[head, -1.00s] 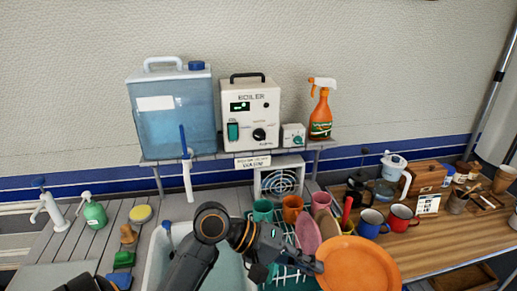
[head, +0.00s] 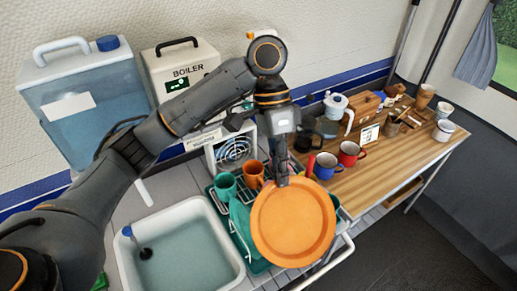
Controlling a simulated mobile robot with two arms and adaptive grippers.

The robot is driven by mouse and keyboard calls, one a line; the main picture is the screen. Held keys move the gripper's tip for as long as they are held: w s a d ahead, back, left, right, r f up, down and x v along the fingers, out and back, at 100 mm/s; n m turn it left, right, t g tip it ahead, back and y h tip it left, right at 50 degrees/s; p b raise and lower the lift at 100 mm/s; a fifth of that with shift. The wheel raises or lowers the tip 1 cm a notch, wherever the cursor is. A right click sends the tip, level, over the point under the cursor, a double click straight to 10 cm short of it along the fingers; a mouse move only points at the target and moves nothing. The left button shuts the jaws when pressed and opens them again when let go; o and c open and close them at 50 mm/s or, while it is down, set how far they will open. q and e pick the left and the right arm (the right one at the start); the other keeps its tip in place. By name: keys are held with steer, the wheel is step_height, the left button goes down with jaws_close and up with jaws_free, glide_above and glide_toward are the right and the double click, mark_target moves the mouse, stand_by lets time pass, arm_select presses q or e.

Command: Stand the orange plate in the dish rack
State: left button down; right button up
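The orange plate (head: 293,228) faces me, its broad side showing, in front of the right part of the green dish rack (head: 262,267). My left gripper (head: 283,180) points down at the plate's top rim and is shut on it. The plate hides much of the rack, and I cannot tell whether its lower edge touches the rack. My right gripper is not in view.
A teal cup (head: 225,184) and an orange cup (head: 253,173) are at the rack's back. The sink (head: 180,255) lies left of the rack. Blue (head: 326,166) and red (head: 350,153) mugs stand on the wooden table (head: 400,160) to the right.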

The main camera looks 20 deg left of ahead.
arm_select(q)
steer(key=w+a+r+m+t+y+p, duration=0.2)
steer(key=a+r+m+t+p, duration=0.3)
steer(key=m, duration=0.9)
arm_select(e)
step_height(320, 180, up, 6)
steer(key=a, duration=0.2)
arm_select(q)
step_height(320, 180, down, 20)
steer(key=m+t+h+b, duration=0.1)
steer(key=t+h+b, duration=0.1)
steer(key=b, duration=1.2)
steer(key=shift+a+m+t+b, duration=0.3)
steer(key=shift+m+t, duration=0.1)
steer(key=shift+t, duration=0.3)
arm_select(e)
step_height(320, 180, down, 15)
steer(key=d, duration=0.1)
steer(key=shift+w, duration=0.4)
